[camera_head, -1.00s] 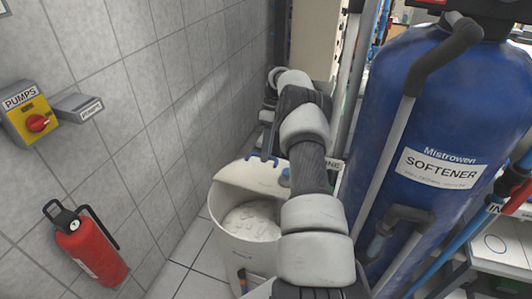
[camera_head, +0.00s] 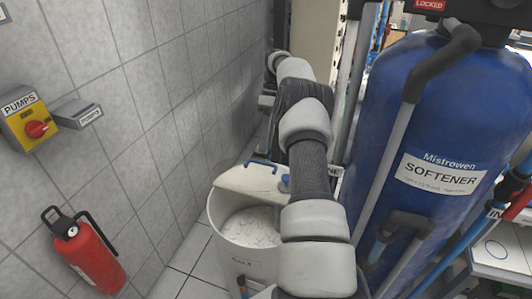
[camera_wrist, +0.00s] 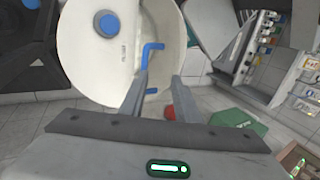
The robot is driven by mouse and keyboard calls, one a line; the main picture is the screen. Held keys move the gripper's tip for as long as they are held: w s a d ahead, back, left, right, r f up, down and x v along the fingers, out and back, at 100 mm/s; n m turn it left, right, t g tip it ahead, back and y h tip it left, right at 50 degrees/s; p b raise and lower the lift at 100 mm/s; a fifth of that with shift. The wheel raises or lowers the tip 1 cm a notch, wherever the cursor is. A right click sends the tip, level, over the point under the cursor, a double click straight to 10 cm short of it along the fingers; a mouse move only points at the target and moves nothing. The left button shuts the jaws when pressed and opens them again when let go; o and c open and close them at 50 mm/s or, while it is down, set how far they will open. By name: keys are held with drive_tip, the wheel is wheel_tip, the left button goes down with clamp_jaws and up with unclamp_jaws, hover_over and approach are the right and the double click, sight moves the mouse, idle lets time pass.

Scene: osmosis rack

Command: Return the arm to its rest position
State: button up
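My arm (camera_head: 308,165) reaches forward over the right side of a white salt tub (camera_head: 245,262). My gripper (camera_wrist: 162,82) shows in the wrist view, its two fingers apart with a gap between them. A white lid (camera_wrist: 85,55) with a blue cap and a blue handle (camera_wrist: 153,47) lies beyond the fingers. The handle appears close behind the left finger; I cannot tell whether they touch. In the head view the lid (camera_head: 240,181) stands raised at the back of the tub, and white salt (camera_head: 250,226) shows inside. The gripper's fingers are hidden in the head view.
A blue softener tank (camera_head: 430,130) with grey pipes stands close to the right of my arm. A tiled wall with a yellow pump switch (camera_head: 28,125) and a red fire extinguisher (camera_head: 88,258) is on the left. Bare floor (camera_head: 190,262) lies left of the tub.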

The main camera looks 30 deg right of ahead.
drive_tip(key=shift+r, duration=1)
drive_tip(key=s+a+r+m+t+h+p, duration=0.1)
drive_tip(key=s+a+r+t+h, duration=0.15)
drive_tip(key=a+r, duration=0.7)
drive_tip(key=s+a+r+m+t+h+p, duration=0.1)
drive_tip(key=s+a+r+m+h, duration=0.15)
drive_tip(key=a+r, duration=0.75)
drive_tip(key=s+a+r+m+t+p, duration=0.1)
drive_tip(key=s+a+r+m+t, duration=0.1)
drive_tip(key=s, duration=0.9)
drive_tip(key=s+a+r+m+t+y+p, duration=0.1)
drive_tip(key=s+a, duration=0.4)
drive_tip(key=s, duration=0.6)
drive_tip(key=shift+s+r+m+t+p, duration=0.4)
drive_tip(key=shift+m+t+p, duration=0.15)
drive_tip(key=shift+t, duration=0.6)
